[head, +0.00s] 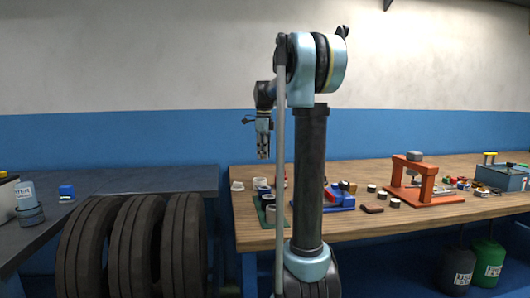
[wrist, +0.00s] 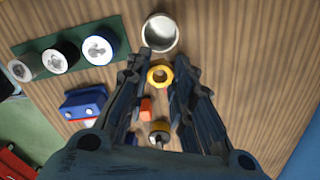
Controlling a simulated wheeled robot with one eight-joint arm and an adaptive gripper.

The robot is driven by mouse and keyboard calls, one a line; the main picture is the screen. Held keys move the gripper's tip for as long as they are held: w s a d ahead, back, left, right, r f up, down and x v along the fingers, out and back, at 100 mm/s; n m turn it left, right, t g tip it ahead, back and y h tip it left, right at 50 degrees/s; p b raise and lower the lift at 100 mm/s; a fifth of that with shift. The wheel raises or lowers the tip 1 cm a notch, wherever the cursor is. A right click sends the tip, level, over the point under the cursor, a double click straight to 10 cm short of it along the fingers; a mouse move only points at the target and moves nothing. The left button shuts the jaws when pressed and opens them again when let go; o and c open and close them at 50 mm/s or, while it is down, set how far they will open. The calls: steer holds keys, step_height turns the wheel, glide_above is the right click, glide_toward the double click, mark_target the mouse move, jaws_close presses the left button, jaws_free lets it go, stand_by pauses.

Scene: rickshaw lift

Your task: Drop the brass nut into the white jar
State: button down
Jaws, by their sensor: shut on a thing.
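My gripper (wrist: 160,76) is shut on the brass nut (wrist: 160,66), a yellow ring between its fingertips in the wrist view. An open, round white jar (wrist: 160,33) stands on the wooden bench just beyond the fingertips, its inside pale grey. The nut appears just short of the jar's near rim in the picture, apart from it. In the head view my gripper (head: 263,150) points down above the bench's left end; the nut is too small to make out there.
A green mat (wrist: 68,72) left of the jar holds three round containers. A blue block (wrist: 82,101), a small orange piece (wrist: 146,107) and a yellow-and-black item (wrist: 159,132) lie nearer. An orange press frame (head: 425,185) stands farther right on the wooden bench (head: 400,222). Tyres (head: 130,235) stand at left.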

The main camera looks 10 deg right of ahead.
steer(key=shift+f, duration=2.25)
steer(key=c, duration=1.3)
jaws_free()
steer(key=shift+r, duration=0.15)
step_height(320, 180, up, 12)
steer(key=shift+f, duration=0.15)
